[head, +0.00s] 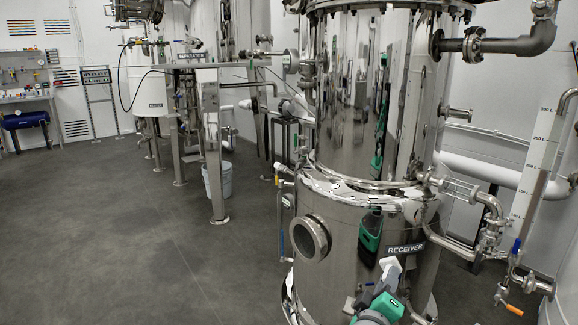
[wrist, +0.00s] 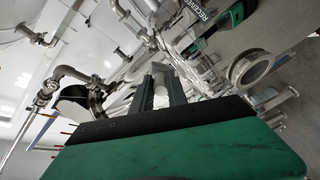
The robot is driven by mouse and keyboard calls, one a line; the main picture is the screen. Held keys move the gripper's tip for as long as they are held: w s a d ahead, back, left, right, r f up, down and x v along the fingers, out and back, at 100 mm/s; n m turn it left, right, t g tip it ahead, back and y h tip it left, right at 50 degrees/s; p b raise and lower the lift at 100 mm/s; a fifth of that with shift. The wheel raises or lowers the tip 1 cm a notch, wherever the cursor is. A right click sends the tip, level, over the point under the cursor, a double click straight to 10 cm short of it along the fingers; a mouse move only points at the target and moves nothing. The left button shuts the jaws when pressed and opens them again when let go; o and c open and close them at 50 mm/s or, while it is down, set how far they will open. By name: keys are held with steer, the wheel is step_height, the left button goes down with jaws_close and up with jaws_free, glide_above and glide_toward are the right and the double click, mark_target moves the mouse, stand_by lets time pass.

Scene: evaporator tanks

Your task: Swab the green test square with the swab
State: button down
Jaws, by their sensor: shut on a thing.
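My gripper (head: 386,282) is low in front of the shiny steel receiver tank (head: 335,235). In the wrist view, its two dark fingers (wrist: 161,76) are shut on a pale, whitish thing (wrist: 160,94), which looks like the swab. A white shape (head: 391,267) also shows at the gripper in the head view; its tip cannot be made out. The green-and-black patch on the tank in both views looks like a reflection of my arm. I cannot pick out a separate green test square. Whether the swab touches the steel cannot be told.
A round port (head: 310,238) sticks out of the tank's left side. Pipes and an orange-handled valve (head: 514,310) stand at the right. A steel-legged frame (head: 212,150) and a bucket (head: 217,180) stand behind. The floor (head: 120,240) at the left is clear.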

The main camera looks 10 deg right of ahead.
steer(key=w+a+r+n+t+y, duration=0.1)
steer(key=a+r+n+t+y, duration=0.15)
steer(key=a, duration=0.55)
steer(key=w+a+r+n+t+y, duration=0.1)
steer(key=a+n+y, duration=0.15)
steer(key=a, duration=0.55)
steer(key=w+r+m+p, duration=0.1)
steer(key=w+r+p, duration=0.2)
steer(key=r+p, duration=1)
steer(key=p, duration=1.3)
steer(key=shift+d+r+y+p, duration=0.3)
steer(key=shift+y, duration=0.1)
steer(key=a+r+m+p, duration=0.1)
steer(key=a+r+m, duration=0.45)
steer(key=r, duration=0.65)
steer(key=a+r+m, duration=0.4)
steer(key=a+r, duration=0.2)
steer(key=r, duration=0.7)
steer(key=s+a+r+m+g+y, duration=0.1)
steer(key=s+r+m+g+y, duration=0.1)
steer(key=s+r+y, duration=0.3)
steer(key=s+a+r+m+g+y+p, duration=0.1)
steer(key=s+r+m+y, duration=0.4)
steer(key=s+r, duration=0.7)
step_height(320, 180, up, 5)
steer(key=shift+a+r+g+y, duration=0.2)
steer(key=shift+a+g+y, duration=0.3)
steer(key=shift+a+g, duration=0.15)
